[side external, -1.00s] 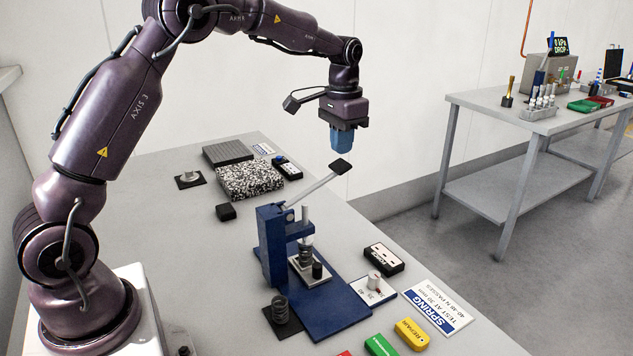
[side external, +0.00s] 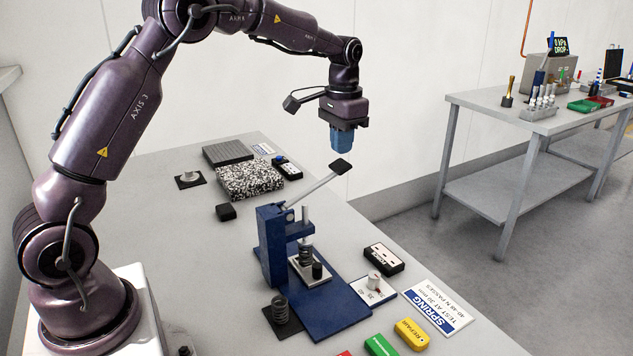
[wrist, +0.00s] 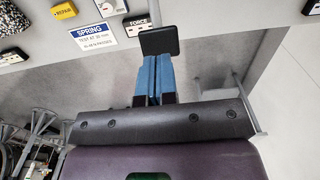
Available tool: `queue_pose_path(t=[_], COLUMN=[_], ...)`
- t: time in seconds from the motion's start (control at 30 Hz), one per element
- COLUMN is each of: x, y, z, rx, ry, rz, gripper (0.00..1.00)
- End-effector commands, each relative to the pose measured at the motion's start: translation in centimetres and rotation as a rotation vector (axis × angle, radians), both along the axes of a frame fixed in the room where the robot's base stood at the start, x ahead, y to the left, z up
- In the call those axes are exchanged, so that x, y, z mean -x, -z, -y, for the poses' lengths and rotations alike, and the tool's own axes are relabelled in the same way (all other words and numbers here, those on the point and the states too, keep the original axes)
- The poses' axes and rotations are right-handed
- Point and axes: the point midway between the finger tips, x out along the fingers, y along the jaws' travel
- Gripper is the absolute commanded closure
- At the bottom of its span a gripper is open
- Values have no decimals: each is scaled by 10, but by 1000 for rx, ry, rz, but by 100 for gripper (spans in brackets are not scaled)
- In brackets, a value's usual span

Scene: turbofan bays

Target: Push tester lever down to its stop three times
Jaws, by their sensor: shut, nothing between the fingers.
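The blue spring tester (side external: 270,245) stands on the bench in the side external view. Its lever (side external: 318,187) slants up to the right and ends in a black pad (side external: 341,166). The pad also shows in the wrist view (wrist: 159,40), just beyond the fingertips. A spring (side external: 305,252) sits under the tester's plunger. My gripper (side external: 342,149) points down just above the pad, with its blue fingers shut and empty. In the wrist view the two fingers (wrist: 154,85) lie side by side. I cannot tell whether the fingertips touch the pad.
A second spring (side external: 280,308) stands on a black square left of the tester. A black force display (side external: 383,258), a white card with a knob (side external: 374,288), a SPRING sign (side external: 438,307) and a yellow repair block (side external: 411,334) lie to the right. A speckled block (side external: 250,181) lies behind.

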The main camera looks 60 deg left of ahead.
Motion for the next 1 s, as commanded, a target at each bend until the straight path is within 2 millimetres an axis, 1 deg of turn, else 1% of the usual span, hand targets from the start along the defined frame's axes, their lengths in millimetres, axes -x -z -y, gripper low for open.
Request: queue_pose_path(t=[0.47,1.0], x=[0,0], y=[0,16], z=[0,0], rx=[0,0], ry=[0,0], rz=[0,-1], gripper=[100,100])
